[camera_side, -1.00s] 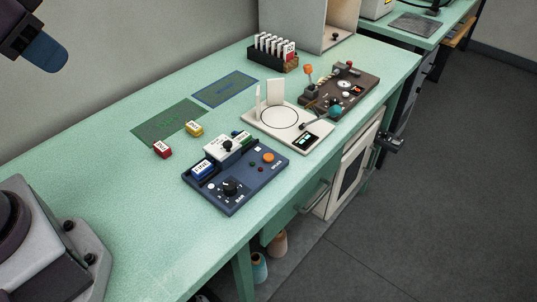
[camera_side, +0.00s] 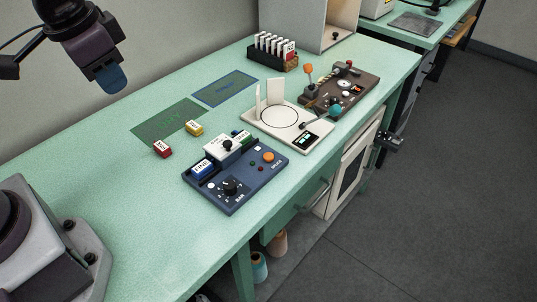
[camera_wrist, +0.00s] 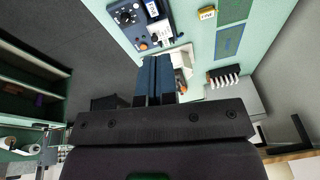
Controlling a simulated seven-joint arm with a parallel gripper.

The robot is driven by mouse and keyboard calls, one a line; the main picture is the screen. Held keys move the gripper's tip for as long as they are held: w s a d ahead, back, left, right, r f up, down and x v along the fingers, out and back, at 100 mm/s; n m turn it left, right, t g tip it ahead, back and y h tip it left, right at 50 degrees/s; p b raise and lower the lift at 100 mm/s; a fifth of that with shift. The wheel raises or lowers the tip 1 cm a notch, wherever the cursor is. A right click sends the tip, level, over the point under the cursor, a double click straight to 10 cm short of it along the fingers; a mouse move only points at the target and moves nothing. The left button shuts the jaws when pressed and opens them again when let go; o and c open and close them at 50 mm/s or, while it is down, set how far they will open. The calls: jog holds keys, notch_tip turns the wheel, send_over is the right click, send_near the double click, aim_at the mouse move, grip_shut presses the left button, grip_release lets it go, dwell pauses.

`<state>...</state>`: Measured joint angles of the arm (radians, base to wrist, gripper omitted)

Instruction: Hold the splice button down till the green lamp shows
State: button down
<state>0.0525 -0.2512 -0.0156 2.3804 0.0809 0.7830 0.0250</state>
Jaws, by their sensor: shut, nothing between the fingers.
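The blue control panel (camera_side: 236,183) lies near the front edge of the bench. It carries an orange button (camera_side: 268,157), a black knob (camera_side: 231,187) and two tiny lamps (camera_side: 256,166) beside the button. The lamps are too small to tell whether either is lit. My gripper (camera_side: 113,84) is shut and empty, high above the bench, left of the panel and apart from it. In the wrist view the blue fingers (camera_wrist: 155,60) are together, and the panel (camera_wrist: 124,14) with its orange button (camera_wrist: 143,46) shows beyond them.
A red block (camera_side: 162,149) and a yellow block (camera_side: 194,128) lie behind the panel near the green mat (camera_side: 166,120). A cream scale-like device (camera_side: 305,127), a brown lever panel (camera_side: 352,93) and a card rack (camera_side: 270,58) stand further right.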

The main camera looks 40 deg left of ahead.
jog(key=w+d+f+m, duration=0.2)
jog(key=w+f+m, duration=0.2)
jog(key=w+f, duration=0.45)
jog(key=m+t+h, duration=0.4)
jog(key=m+t, duration=0.2)
jog(key=m, duration=0.2)
send_over(269, 158)
notch_tip(269, 158, down, 6)
jog(key=f, duration=0.1)
jog(key=shift+a+r, duration=0.1)
jog(key=shift+r, duration=0.15)
jog(key=shift+f, duration=4.4)
jog(key=shift+f, duration=0.15)
jog(key=shift+f, duration=0.3)
